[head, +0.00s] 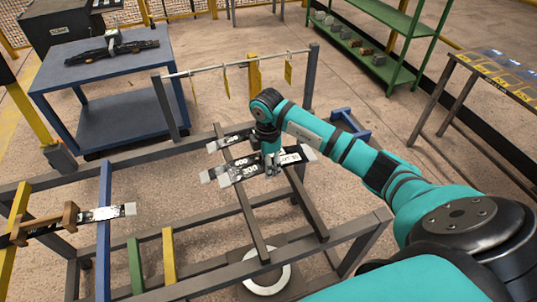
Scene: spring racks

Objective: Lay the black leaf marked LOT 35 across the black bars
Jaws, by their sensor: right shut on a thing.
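A black leaf with pale ends and white markings (238,174) spans the two black bars (250,215); the mark near its right end seems to read LOT 35, but it is small. My right gripper (273,168) comes down on this leaf right of its middle and is shut on it. I cannot tell whether the leaf touches the bars or is slightly above them. Another black leaf with pale ends (232,139) lies just behind it, partly hidden by my right arm. My left gripper is not in view.
The grey rack frame (205,270) also has blue (104,225), green (136,268) and yellow (169,255) bars. A leaf with brown blocks (45,223) lies across the left bars. A rail with yellow tags (240,62) stands behind. A blue cart (75,90) is at back left.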

